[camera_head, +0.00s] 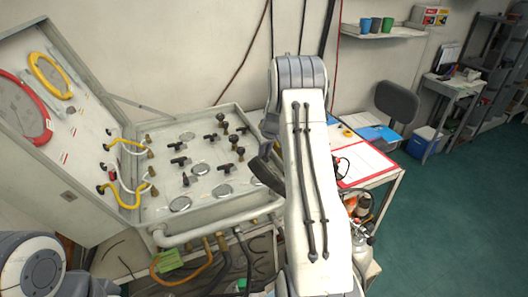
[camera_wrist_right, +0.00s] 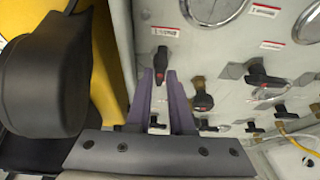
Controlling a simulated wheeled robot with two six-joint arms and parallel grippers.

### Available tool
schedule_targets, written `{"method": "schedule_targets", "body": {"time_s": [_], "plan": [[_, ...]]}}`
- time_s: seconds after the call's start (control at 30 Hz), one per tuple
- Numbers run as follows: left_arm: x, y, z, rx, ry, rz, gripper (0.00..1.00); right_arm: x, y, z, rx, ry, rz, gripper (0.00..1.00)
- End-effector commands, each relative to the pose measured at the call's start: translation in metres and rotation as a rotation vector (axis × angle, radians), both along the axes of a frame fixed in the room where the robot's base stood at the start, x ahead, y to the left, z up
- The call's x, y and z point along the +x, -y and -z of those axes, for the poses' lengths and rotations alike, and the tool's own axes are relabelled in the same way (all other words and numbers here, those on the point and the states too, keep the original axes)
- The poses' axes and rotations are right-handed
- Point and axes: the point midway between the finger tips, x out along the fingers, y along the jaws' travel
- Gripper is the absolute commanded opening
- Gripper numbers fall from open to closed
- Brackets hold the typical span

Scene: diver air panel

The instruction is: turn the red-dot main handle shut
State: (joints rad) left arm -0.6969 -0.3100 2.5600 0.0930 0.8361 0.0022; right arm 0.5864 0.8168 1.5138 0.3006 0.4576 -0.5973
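The grey valve panel (camera_head: 205,207) stands open at the left, with several black handles and round gauges. In the right wrist view, the dark main handle (camera_wrist_right: 160,58) with a red mark on it stands upright below a gauge. The two purple fingers of my right gripper (camera_wrist_right: 160,78) are a small gap apart, one on each side of this handle. I cannot tell whether they touch it. In the head view, my right arm hides the panel's right side, this handle and the fingertips. My left arm shows at the lower left; its gripper is out of frame.
Other valve handles (camera_wrist_right: 262,76) and (camera_wrist_right: 202,100) sit close to the right of the fingers. The case lid (camera_head: 85,85) with red and yellow hoops rises at the left. Hoses hang below the panel. A table with a red-edged sheet (camera_head: 365,163) stands at the right.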

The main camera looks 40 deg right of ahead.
Motion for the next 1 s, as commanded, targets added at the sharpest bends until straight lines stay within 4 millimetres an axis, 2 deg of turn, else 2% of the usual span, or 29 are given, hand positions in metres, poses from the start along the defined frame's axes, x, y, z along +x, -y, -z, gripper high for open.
{"method": "schedule_targets", "body": {"time_s": [0.43,0.77,0.87,1.0], "plan": [[0.000,0.000,-0.004,0.000,0.000,0.000,0.50,0.000,-0.001,-0.001,0.001,-0.002,0.033,0.00],[0.000,0.000,-0.015,0.000,0.000,0.003,0.50,0.001,-0.002,-0.002,-0.001,-0.001,0.238,0.00],[0.000,0.000,-0.010,0.000,0.000,0.002,0.50,0.002,-0.003,0.001,-0.003,0.000,0.327,0.00],[0.000,0.000,0.006,0.000,0.000,0.000,0.50,0.003,-0.004,0.005,-0.003,0.002,0.461,0.00]]}}
